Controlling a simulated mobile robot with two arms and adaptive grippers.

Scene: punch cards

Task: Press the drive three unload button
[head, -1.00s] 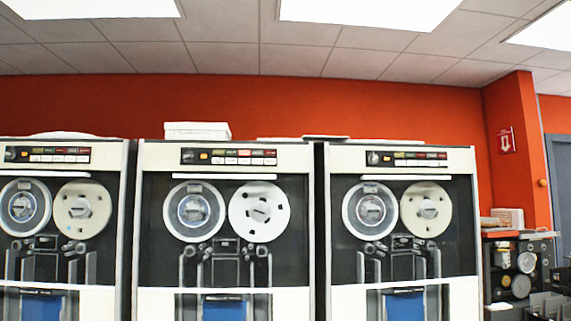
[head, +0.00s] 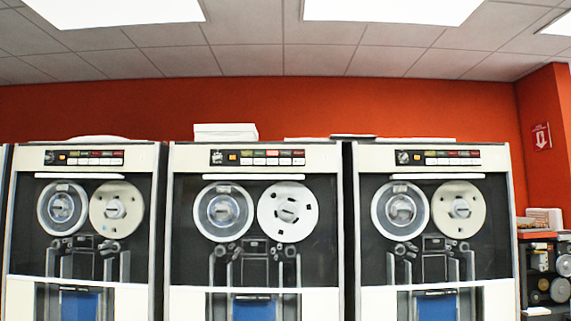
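Three tall cream-and-black tape drives stand in a row in the head view: one at left (head: 158,230), one in the middle (head: 257,297) and one at right (head: 500,230). Each has a dark control strip near its top, at left (head: 84,157), middle (head: 257,158) and right (head: 437,158). Each strip has a knob, an orange light and small coloured and white buttons. Their lettering is too small to read, so I cannot tell the unload button or the drive numbers. A red label on the middle strip looks brighter. Neither gripper is in view.
A white box (head: 225,132) lies on top of the middle drive. A sliver of another cabinet (head: 4,200) shows at the left edge. A shelf with reels (head: 540,262) stands at right, below a red wall sign (head: 541,136). The floor is out of view.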

